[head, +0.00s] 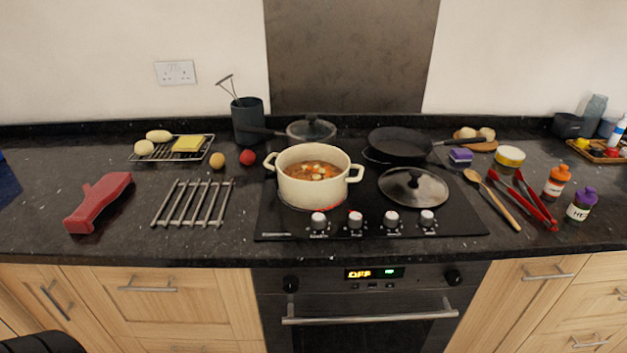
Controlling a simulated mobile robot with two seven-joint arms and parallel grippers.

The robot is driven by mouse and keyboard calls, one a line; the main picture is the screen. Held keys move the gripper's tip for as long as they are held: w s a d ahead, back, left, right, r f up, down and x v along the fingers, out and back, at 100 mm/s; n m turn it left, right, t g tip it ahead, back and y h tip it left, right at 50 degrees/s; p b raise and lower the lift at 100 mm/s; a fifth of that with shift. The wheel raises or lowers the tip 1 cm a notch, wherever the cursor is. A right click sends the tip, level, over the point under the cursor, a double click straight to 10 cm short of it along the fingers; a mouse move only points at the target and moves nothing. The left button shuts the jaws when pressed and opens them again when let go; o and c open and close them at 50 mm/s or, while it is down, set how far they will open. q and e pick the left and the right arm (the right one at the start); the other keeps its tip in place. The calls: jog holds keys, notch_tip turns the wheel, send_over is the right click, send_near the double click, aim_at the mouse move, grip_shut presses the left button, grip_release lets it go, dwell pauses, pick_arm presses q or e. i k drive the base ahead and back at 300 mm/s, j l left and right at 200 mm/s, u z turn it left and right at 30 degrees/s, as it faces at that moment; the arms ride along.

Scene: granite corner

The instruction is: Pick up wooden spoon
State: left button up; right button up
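The wooden spoon (492,198) lies on the dark granite counter, just right of the black hob. Its bowl points to the back left and its handle runs toward the front right. Red-handled tongs (535,203) lie close along its right side. Neither gripper shows in the head view. Only a dark piece, which looks like part of my own body, shows at the bottom left corner.
A cream pot of soup (314,190) stands on the hob (460,220). A glass lid (413,187) lies left of the spoon. An orange-capped bottle (556,182) and a purple-capped bottle (581,204) stand right of the tongs. The counter's front edge is below the spoon handle.

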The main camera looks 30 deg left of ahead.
aim_at(472, 175)
jog(key=i+l, duration=0.15)
jog(key=l, duration=0.15)
jog(key=i+l, duration=0.2)
jog(key=l, duration=0.15)
jog(key=i+l, duration=0.15)
jog(key=l, duration=0.15)
jog(key=i+l+u, duration=0.25)
jog(key=l+u, duration=0.2)
jog(key=l, duration=0.3)
